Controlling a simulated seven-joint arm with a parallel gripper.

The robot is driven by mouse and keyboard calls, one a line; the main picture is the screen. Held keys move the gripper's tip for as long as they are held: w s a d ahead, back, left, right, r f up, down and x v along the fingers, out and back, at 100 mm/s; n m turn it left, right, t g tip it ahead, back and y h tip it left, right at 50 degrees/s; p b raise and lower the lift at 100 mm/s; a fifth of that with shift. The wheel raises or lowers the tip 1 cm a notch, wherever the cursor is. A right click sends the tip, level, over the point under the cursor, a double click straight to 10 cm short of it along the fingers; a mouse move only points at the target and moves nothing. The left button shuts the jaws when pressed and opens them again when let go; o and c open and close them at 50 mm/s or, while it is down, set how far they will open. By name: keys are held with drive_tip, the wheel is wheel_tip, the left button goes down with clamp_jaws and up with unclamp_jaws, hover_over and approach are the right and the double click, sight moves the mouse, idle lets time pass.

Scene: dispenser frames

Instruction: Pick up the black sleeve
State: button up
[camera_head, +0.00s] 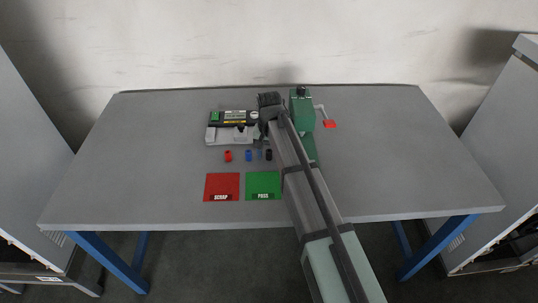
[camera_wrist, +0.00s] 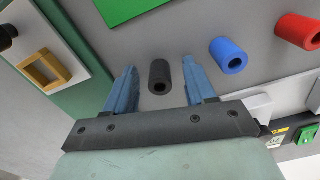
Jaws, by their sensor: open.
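The black sleeve (camera_wrist: 159,77) is a short hollow cylinder lying on the grey table. In the wrist view it appears between the two blue fingers of my gripper (camera_wrist: 159,70), with a gap on each side. My gripper is open and empty. I cannot tell from the view how far the fingertips are above the table. In the head view the black sleeve (camera_head: 269,155) is at the right end of a short row, beside my arm. My arm hides much of the gripper there.
A blue sleeve (camera_wrist: 229,55) and a red sleeve (camera_wrist: 297,31) lie to the right in the wrist view. A green PASS pad (camera_head: 263,184) and a red SCRAP pad (camera_head: 222,186) lie in front. A dispenser (camera_head: 232,127) and a green machine (camera_head: 302,110) stand behind.

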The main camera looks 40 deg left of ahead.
clamp_jaws()
idle(0.5)
drive_tip(key=shift+r, duration=0.1)
